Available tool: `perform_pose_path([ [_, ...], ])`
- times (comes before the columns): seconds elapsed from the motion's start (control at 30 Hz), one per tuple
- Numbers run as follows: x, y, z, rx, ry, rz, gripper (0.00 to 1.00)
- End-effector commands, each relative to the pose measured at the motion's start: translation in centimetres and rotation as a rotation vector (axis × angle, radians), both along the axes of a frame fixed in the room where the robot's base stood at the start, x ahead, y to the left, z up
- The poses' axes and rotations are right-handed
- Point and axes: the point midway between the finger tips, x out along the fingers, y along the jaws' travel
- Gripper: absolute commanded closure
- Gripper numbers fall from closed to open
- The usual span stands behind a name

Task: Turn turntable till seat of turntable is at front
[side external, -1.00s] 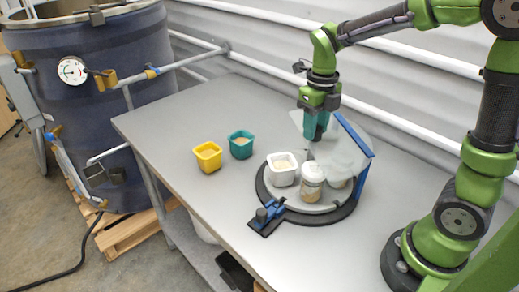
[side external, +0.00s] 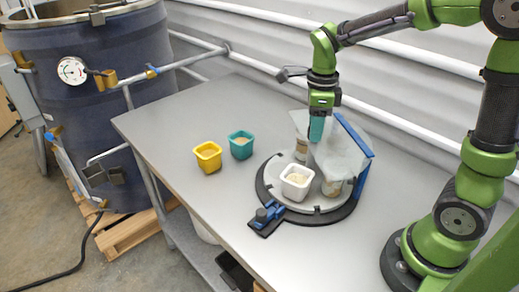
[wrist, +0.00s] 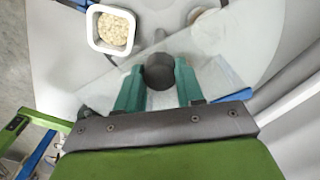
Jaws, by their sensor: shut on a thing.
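The turntable (side external: 312,208) is a grey round plate on a black ring base on the bench. A white square cup (side external: 297,182) of pale grains stands on its front part; it also shows in the wrist view (wrist: 113,30). My gripper (side external: 317,138) points down over the back of the turntable. In the wrist view its teal fingers (wrist: 158,78) are shut on a dark round knob (wrist: 158,64).
A clear screen (side external: 340,150) on a blue frame (side external: 362,180) covers the turntable's back right. A blue and black latch (side external: 266,216) sits at its front left edge. Yellow (side external: 208,157) and teal (side external: 241,145) cups stand left. Bench between them and its left edge is clear.

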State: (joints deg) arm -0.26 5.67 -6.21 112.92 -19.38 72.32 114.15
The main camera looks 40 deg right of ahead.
Motion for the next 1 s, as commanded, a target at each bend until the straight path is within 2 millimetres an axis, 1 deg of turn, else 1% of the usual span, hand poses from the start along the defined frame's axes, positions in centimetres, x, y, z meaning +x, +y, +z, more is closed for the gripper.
perform_pose_path([
  [0.1, 0.01, -0.03, 0.00, -0.001, -0.001, 0.126, 0.82],
  [0.27, 0.01, -0.03, 0.01, -0.001, -0.001, 0.221, 0.82],
  [0.4, 0.01, -0.03, 0.01, -0.001, -0.001, 0.382, 0.82],
  [0.5, 0.01, -0.03, 0.01, -0.001, -0.001, 0.466, 0.82],
  [0.73, 0.01, -0.03, 0.01, -0.001, -0.001, 0.491, 0.82],
  [0.77, 0.01, -0.03, 0.01, -0.001, -0.001, 0.491, 0.60],
  [0.8, 0.02, -0.02, 0.01, -0.001, -0.001, 0.491, 0.54],
  [0.87, 0.01, -0.02, 0.01, -0.001, -0.001, 0.490, 0.44],
  [0.9, 0.01, -0.02, 0.01, -0.001, -0.001, 0.490, 0.43],
  [1.0, 0.01, -0.02, 0.00, 0.000, 0.000, 0.489, 0.43],
])
